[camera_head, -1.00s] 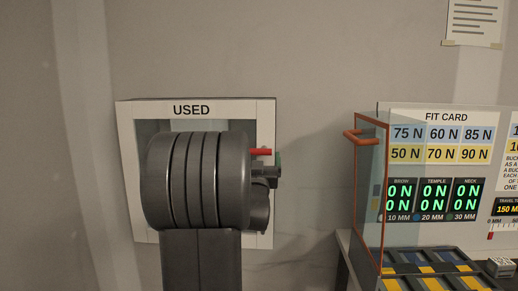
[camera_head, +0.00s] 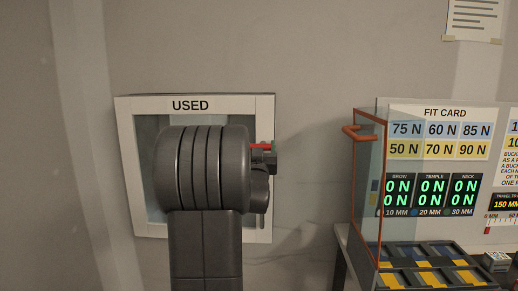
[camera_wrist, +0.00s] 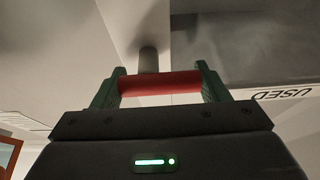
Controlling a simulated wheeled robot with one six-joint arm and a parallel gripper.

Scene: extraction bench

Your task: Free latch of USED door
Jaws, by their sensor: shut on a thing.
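The USED door is a pale framed panel (camera_head: 265,225) on the wall, labelled USED, with a glassy pane inside the frame. Its red latch (camera_head: 261,147) shows at the right side of the frame, partly behind my arm. In the wrist view the red latch bar (camera_wrist: 160,83) lies across between the two green fingers of my gripper (camera_wrist: 160,85), which is shut on it. A grey round post stands behind the bar. In the head view my gripper (camera_head: 264,155) is mostly hidden by my arm.
To the right stands a bench with a clear orange-edged guard (camera_head: 370,190), an orange handle (camera_head: 352,132), a FIT CARD board (camera_head: 445,115) and blue and yellow trays (camera_head: 430,265). Bare wall lies between the door and the bench.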

